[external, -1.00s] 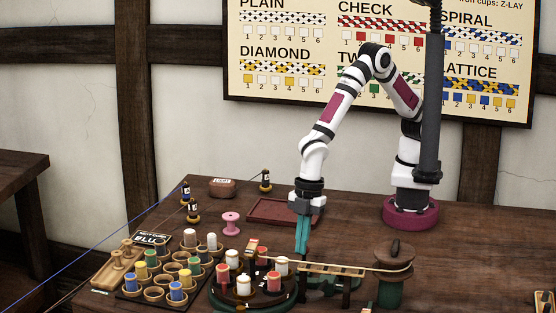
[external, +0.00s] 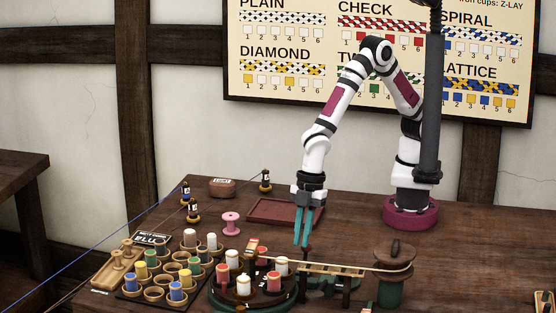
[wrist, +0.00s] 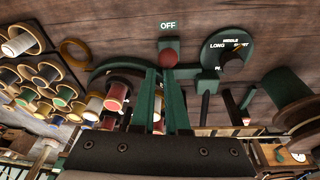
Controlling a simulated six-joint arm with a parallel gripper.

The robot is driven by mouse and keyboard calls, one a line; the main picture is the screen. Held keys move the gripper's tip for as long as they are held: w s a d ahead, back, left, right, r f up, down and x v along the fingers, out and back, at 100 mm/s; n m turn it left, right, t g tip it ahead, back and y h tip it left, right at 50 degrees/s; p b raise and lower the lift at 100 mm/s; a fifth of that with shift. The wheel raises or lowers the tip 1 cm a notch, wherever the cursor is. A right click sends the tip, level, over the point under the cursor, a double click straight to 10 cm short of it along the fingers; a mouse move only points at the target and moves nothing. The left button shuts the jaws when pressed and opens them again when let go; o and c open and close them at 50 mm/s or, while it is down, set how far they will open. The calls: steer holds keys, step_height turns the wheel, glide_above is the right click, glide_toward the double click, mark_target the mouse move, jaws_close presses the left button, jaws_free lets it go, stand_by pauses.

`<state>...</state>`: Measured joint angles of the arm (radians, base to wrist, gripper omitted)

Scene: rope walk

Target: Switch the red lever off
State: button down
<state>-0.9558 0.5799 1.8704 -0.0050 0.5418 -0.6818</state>
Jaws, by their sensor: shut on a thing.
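In the external view my gripper (external: 303,243) points down at the back of the round spool machine (external: 222,297). The lever is too small and covered to make out clearly there.
A dial (wrist: 227,50) marked long, middle and short stands right of the lever. Spool cups (external: 170,268) lie to the left. A red tray (external: 270,211) lies behind.

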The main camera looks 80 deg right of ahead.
steer(key=shift+s+d+f, duration=0.3)
steer(key=shift+d+f, duration=0.2)
steer(key=shift+d, duration=0.25)
steer(key=d+r, duration=0.6)
steer(key=r, duration=0.1)
steer(key=shift+d, duration=0.25)
steer(key=shift+r, duration=0.1)
